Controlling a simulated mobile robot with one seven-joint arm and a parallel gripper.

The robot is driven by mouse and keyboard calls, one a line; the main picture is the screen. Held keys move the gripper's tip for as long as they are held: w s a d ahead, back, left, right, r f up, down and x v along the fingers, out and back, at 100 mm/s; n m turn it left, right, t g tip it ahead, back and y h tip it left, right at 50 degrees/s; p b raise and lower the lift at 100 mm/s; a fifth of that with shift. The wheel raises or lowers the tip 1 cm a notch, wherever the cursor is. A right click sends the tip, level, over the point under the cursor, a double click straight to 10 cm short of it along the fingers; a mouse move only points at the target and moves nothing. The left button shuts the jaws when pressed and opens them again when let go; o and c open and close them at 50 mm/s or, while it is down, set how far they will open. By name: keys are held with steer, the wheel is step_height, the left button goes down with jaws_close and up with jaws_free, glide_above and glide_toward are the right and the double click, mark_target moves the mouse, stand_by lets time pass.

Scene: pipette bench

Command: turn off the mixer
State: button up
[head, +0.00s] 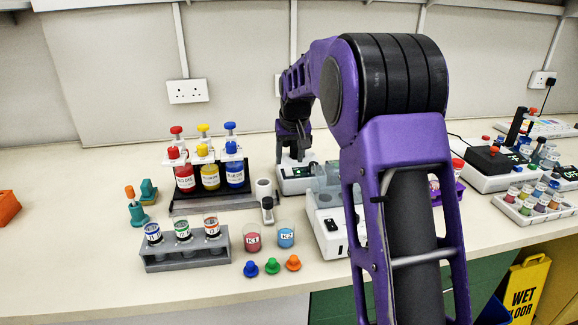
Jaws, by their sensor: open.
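My gripper (293,157) points down at the back middle of the bench, in front of the wall. It is open, and its fingertips are over or at a small white device with a dark lit display (297,174), which may be the mixer. I cannot tell whether they touch it. The far side of this device and any knob under my gripper are hidden. A second white device (328,238) with a clear lid and a rocker switch stands nearer, partly hidden behind my arm.
A dispenser rack (192,205) holds red, yellow and blue bottles. A grey vial rack (188,258), cups K1 (252,238) and K2 (286,235), and loose coloured stoppers (272,267) stand in front. More instruments (488,160) and a vial tray (528,212) are at right. The bench's front left is clear.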

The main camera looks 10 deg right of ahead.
mark_target(288, 169)
steer(key=shift+x, duration=1.8)
jaws_close()
steer(key=shift+r, duration=0.1)
